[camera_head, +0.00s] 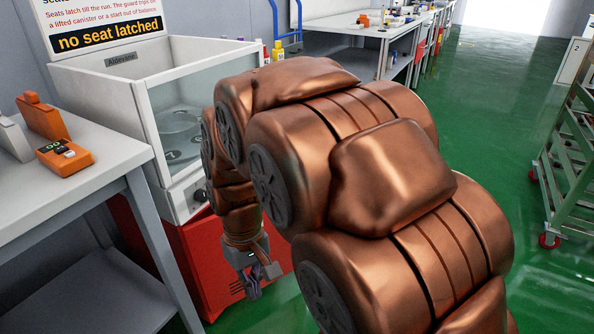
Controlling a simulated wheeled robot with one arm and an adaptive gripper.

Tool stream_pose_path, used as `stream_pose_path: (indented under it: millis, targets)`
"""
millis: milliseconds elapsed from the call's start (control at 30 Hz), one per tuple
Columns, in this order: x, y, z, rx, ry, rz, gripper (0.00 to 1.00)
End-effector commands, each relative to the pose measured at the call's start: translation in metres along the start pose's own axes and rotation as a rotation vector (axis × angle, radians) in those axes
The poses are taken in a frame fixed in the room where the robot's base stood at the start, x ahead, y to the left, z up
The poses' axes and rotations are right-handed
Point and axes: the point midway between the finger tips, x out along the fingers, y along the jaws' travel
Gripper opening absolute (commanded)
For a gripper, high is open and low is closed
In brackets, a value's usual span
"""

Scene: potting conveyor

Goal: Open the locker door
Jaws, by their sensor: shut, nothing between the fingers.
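A red cabinet (188,252) stands on the floor beneath a white glass-fronted machine. It is the likeliest locker in view, but I cannot tell for certain. Dark slots show low on its face, close to my gripper. Much of its front is hidden by my copper-coloured arm, and I see no handle or door gap. My gripper (250,288) points down in front of the red cabinet's face at the lower middle. Its fingers are together with nothing between them. I cannot tell whether they touch the cabinet.
A grey-white table (95,180) with an orange device (64,157) stands at left. The white machine (104,86) sits above the cabinet. A green trolley (575,150) with red wheels stands at right. Benches line the back. The green floor (490,110) between is clear.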

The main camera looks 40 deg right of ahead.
Motion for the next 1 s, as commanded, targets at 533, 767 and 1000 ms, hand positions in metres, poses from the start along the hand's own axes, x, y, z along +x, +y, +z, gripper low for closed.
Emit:
stream_pose_path:
  millis: [533,767,1000]
  targets:
    - [-0.079,0.145,-0.18,0.096,0.258,-0.002,0.0]
    - [-0.096,0.228,-0.234,0.113,0.364,0.026,0.0]
    - [-0.101,0.305,-0.269,0.121,0.452,0.058,0.0]
